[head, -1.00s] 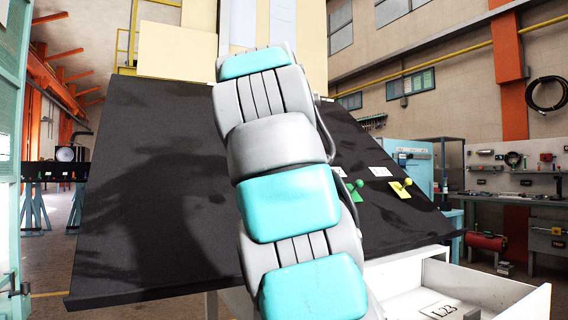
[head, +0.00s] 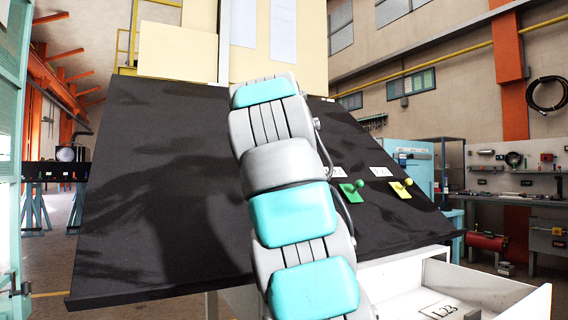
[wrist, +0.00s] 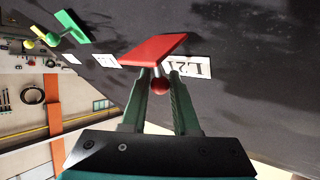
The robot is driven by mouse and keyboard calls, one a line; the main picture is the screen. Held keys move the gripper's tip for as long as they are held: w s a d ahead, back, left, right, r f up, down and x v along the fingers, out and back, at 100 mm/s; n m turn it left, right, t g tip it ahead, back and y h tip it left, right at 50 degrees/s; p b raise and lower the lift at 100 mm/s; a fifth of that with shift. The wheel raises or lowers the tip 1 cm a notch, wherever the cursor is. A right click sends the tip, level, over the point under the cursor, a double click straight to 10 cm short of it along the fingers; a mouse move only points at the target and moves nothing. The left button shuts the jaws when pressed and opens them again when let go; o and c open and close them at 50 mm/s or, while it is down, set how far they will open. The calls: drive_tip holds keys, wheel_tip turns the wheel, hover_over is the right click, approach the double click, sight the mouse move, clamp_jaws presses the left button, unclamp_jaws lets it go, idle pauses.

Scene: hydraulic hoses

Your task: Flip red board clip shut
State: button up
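The red board clip (wrist: 155,49) shows in the wrist view as a flat red plate with a stem and a red ball knob (wrist: 159,86). My gripper (wrist: 159,78) has its two green fingers apart, one on each side of the knob. A narrow gap seems to show beside the knob; firm contact cannot be made out. The clip's plate lies just beyond the fingertips, near a white label (wrist: 188,66) on the dark board (wrist: 250,70). In the head view my arm hides the clip and my gripper.
A green clip (head: 349,191) and a yellow clip (head: 401,189) sit on the sloping black board (head: 160,190), to the right of my arm. White labels (head: 380,172) are near them. An open white drawer (head: 480,295) juts out below the board at right.

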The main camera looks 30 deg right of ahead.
clamp_jaws()
